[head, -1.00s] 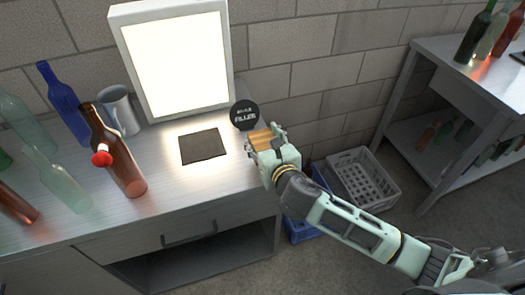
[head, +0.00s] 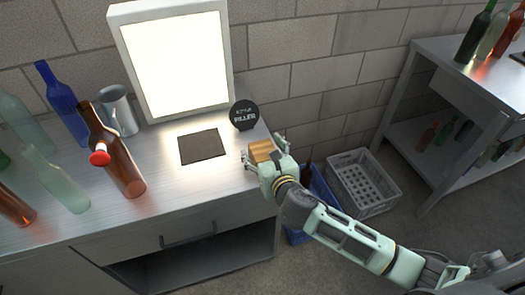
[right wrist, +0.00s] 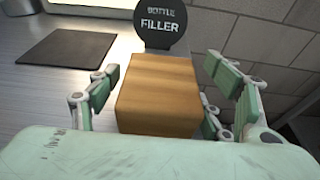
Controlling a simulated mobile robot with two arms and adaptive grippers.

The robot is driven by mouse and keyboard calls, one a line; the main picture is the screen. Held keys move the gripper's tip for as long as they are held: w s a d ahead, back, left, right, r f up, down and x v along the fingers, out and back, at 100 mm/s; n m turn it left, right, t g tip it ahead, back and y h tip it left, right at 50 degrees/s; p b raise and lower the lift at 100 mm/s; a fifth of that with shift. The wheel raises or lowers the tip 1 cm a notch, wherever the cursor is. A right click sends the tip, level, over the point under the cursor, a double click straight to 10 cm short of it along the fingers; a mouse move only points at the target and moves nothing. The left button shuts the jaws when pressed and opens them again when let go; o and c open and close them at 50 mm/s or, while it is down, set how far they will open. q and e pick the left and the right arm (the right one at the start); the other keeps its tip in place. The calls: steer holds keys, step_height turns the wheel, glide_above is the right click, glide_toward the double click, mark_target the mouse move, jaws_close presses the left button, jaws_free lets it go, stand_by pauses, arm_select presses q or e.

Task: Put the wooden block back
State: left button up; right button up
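The wooden block (head: 261,151) is at the right end of the metal counter, in front of the round black "bottle filler" sign (head: 243,115). My right gripper (head: 263,149) is open around the block, with its fingers spread to either side. In the right wrist view the block (right wrist: 158,95) sits between the fingers, with a gap showing on the right side; on the left the finger is close to it. The block's underside is hidden, but it appears to rest on the counter. My left gripper is not in view.
A dark mat (head: 202,146) lies before a bright light panel (head: 175,62). A brown bottle with a red top (head: 118,160), other bottles and a grey jug (head: 118,110) stand left. A grey crate (head: 362,182) and a blue crate (head: 318,192) are on the floor right.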

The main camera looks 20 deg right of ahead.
steer(key=shift+r, duration=0.1)
steer(key=shift+s, duration=0.15)
steer(key=v, duration=1.1)
steer(key=shift+s, duration=0.35)
steer(key=shift+r, duration=0.1)
